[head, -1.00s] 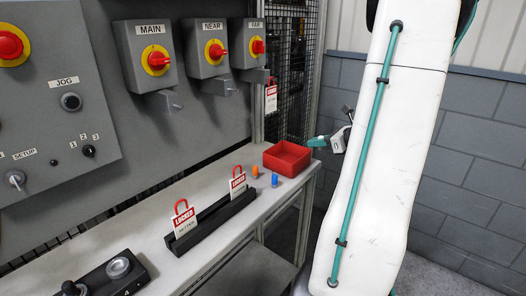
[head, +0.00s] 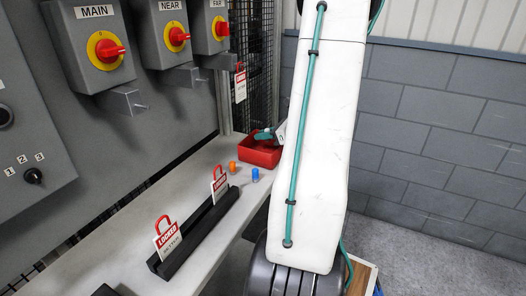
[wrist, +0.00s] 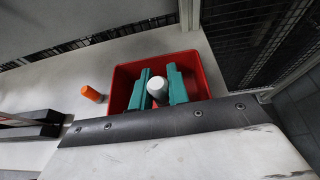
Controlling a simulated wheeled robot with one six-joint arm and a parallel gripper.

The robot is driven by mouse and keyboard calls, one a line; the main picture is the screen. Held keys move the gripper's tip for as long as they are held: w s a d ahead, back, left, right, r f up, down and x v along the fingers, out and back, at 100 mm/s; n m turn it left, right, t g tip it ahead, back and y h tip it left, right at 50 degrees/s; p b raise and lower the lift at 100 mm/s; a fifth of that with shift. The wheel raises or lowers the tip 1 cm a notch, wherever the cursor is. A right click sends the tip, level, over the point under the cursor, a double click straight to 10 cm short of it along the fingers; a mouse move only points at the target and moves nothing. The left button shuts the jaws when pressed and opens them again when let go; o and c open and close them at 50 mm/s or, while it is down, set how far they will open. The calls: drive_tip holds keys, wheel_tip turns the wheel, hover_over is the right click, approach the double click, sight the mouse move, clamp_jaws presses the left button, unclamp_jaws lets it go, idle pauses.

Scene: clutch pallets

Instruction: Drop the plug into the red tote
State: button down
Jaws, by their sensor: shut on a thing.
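The red tote (head: 262,154) stands at the far end of the bench, partly hidden behind my arm in the head view. It also shows in the wrist view (wrist: 207,68). My gripper (wrist: 158,84) has teal fingers and is shut on a whitish plug (wrist: 157,90), which sits between them above the tote's opening. In the head view one teal finger (head: 263,135) shows over the tote, and the plug is hidden. I cannot tell its exact height over the tote's floor.
An orange plug (head: 233,167) and a blue plug (head: 255,174) stand on the bench just in front of the tote. A black rack (head: 195,236) holds red locked-out padlocks with tags. Switch boxes (head: 92,42) and a mesh fence (head: 258,70) stand behind.

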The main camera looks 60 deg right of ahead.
drive_tip(key=shift+s+f, duration=0.1)
drive_tip(key=shift+f, duration=0.35)
drive_tip(key=c, duration=1.3)
unclamp_jaws()
drive_tip(key=shift+s, duration=0.1)
drive_tip(key=v, duration=0.7)
drive_tip(key=shift+s+r, duration=0.15)
drive_tip(key=shift+s, duration=0.15)
